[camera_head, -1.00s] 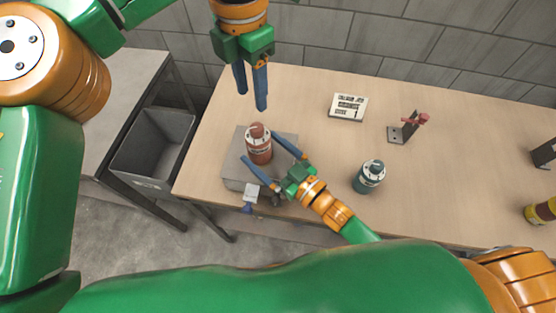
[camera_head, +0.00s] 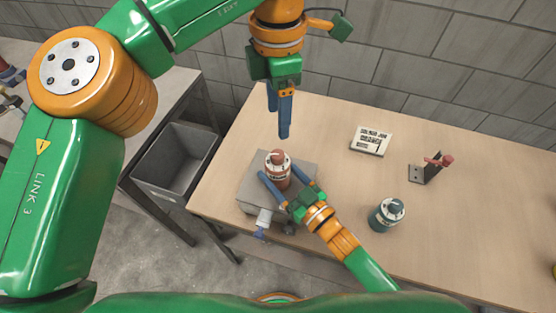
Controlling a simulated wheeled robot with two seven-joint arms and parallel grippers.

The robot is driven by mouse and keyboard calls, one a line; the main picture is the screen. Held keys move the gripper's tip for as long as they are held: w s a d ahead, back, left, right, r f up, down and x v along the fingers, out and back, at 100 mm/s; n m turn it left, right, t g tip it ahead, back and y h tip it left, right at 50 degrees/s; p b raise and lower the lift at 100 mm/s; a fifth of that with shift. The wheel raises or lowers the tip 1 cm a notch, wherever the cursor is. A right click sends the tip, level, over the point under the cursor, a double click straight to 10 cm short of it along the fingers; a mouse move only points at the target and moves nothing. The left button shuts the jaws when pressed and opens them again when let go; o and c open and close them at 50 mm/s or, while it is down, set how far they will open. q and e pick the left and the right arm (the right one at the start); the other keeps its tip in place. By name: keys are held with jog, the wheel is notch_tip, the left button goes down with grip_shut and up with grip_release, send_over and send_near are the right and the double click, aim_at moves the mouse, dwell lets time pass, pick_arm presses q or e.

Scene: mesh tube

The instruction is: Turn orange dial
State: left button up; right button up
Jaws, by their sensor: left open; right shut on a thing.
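An orange-red canister (camera_head: 278,178) with a reddish dial (camera_head: 277,156) on top stands upright on a grey block (camera_head: 251,187) at the table's left end. My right gripper (camera_head: 279,174) comes in from the front and is shut on the canister, one blue finger on each side. My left gripper (camera_head: 284,134) points down just above and behind the dial, apart from it. It is open and empty; its fingers nearly overlap in this view. A teal canister (camera_head: 388,216) stands to the right. A white card (camera_head: 371,141) with black print, seemingly reading "orange", lies behind.
The wooden table (camera_head: 480,210) is clear at the right. A dark stand (camera_head: 422,173) with a red knob is at the middle right. A clamp (camera_head: 263,219) sits at the block's front. A grey bin (camera_head: 177,161) is left of the table, and a block wall is behind.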

aim_at(278, 154)
pick_arm(q)
notch_tip(278, 154, down, 11)
jog(key=shift+f+m, duration=0.15)
jog(key=shift+m, duration=1.05)
grip_shut()
